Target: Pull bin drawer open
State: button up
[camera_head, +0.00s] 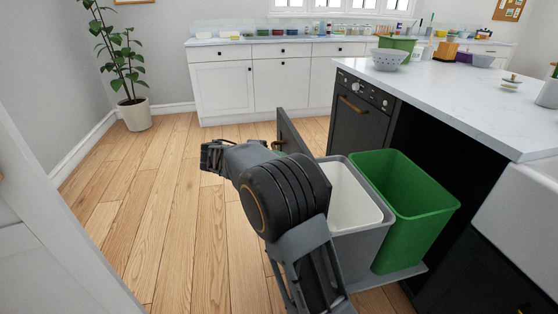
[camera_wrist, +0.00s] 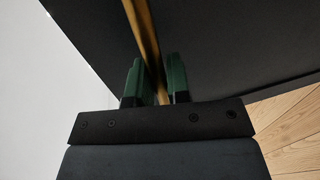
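The bin drawer is pulled out from the dark island, its dark front panel (camera_head: 292,134) standing apart from the cabinet. Inside it are a grey bin with a white inside (camera_head: 352,200) and a green bin (camera_head: 405,205). In the wrist view, the brass handle (camera_wrist: 142,30) runs along the dark drawer front (camera_wrist: 230,45) and passes between the two green fingers of my gripper (camera_wrist: 157,85). The fingers are close on both sides of the handle and look shut on it. In the head view my arm hides most of the gripper and handle.
A dark dishwasher (camera_head: 358,112) stands beyond the drawer in the island, under a white countertop (camera_head: 460,92). White cabinets (camera_head: 280,82) and a potted plant (camera_head: 134,113) are at the back. The wood floor (camera_head: 160,200) to the left is clear.

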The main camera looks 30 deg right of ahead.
jog(key=o, duration=0.4)
jog(key=shift+c, duration=0.2)
jog(key=p+v, duration=0.5)
jog(key=v, duration=0.8)
jog(key=shift+a+p, duration=0.3)
jog(key=shift+a, duration=0.1)
jog(key=shift+w, duration=0.1)
